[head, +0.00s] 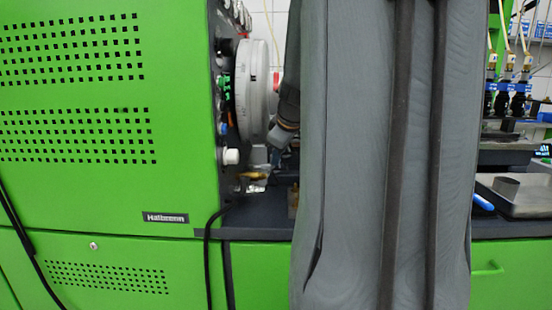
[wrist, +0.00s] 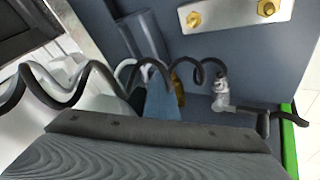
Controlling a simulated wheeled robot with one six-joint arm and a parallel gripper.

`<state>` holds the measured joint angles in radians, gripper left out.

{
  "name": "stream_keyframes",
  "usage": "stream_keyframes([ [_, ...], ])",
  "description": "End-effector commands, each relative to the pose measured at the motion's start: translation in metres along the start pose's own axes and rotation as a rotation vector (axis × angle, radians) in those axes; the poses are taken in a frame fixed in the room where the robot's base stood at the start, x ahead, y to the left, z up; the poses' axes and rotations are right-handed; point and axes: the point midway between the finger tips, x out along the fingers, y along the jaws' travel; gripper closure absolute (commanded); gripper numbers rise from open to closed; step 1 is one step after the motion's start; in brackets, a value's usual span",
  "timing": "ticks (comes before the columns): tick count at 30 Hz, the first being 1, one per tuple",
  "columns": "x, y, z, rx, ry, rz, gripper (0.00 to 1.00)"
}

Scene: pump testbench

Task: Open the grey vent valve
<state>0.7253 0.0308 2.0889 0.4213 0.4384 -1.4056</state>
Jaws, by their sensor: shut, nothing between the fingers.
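I cannot pick out the grey vent valve with certainty. In the wrist view a silver-grey elbow fitting (wrist: 221,97) sits on the right, with a dark hose leading from it. In the head view a brass fitting (head: 252,176) and a silvery part (head: 257,188) are low beside the green cabinet's side panel. My gripper (head: 276,146) is partly visible there, a little above and right of them, with my arm covering much of the view. The gripper is shut and empty. Its blue-grey end also shows in the wrist view (wrist: 162,102), in front of a brass part (wrist: 178,90).
The green cabinet (head: 70,190) fills the left. Its side carries a large round grey dial housing (head: 252,90) and a white knob (head: 231,156). A black cable (head: 208,250) hangs in front. A metal tray (head: 520,197) lies on the right of the bench. My arm hides the middle.

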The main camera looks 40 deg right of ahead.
Motion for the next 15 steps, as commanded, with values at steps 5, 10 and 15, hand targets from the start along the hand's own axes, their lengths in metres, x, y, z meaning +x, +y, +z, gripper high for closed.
stream_keyframes([
  [5, -0.001, 0.005, -0.002, 0.000, 0.004, 0.014, 1.00],
  [10, -0.001, 0.002, -0.004, -0.004, 0.006, 0.010, 1.00],
  [15, -0.008, -0.008, -0.002, -0.005, 0.007, 0.010, 1.00],
])
